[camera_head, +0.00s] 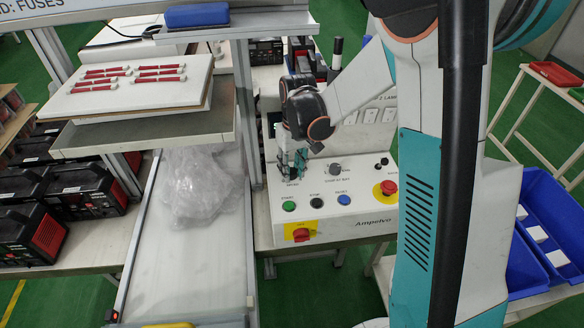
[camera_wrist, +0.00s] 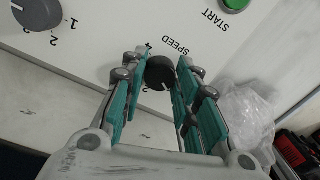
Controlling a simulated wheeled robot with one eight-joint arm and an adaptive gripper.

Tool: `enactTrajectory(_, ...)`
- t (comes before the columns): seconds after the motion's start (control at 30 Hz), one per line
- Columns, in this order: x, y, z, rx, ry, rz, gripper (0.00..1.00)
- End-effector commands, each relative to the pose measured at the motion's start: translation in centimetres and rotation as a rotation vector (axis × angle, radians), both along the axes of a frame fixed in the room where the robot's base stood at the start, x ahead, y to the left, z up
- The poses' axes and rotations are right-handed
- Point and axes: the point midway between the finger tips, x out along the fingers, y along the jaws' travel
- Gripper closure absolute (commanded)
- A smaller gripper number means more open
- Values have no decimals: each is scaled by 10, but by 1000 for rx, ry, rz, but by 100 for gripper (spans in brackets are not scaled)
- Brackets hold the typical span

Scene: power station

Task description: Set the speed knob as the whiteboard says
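The speed knob (camera_wrist: 160,73) is a round black dial with a small white mark at its lower edge in the wrist view. The label SPEED is beside it, with a 4 at its upper left and a partly hidden 2 at its lower left. My gripper (camera_wrist: 159,80) has its teal fingers on either side of the knob, with slim gaps; I see no firm contact. In the head view my gripper (camera_head: 292,163) is over the left of the white control panel (camera_head: 345,222) and hides the knob. No readable whiteboard instruction for the speed shows.
The panel also has a grey selector knob (camera_head: 335,169), a red stop button (camera_head: 388,187), a green START button (camera_head: 289,206), black and blue buttons, and a red switch (camera_head: 301,235). A clear plastic bag (camera_head: 200,188) lies left of the panel, below a board with red fuses (camera_head: 130,76).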

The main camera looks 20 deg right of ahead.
Motion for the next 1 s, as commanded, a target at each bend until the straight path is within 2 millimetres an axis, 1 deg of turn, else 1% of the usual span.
enactTrajectory(0.03, 0, 0, 0, 0, 0, 0, 92)
enactTrajectory(0.07, 0, 0, 0, 0, 0, 0, 96)
enactTrajectory(0.27, 0, 0, 0, 0, 0, -3, 95)
enactTrajectory(0.47, 0, 0, 0, 0, 0, -46, 95)
enactTrajectory(0.67, -1, 0, 0, 0, -1, -160, 95)
enactTrajectory(1.0, -1, 1, 0, 0, 1, -469, 95)
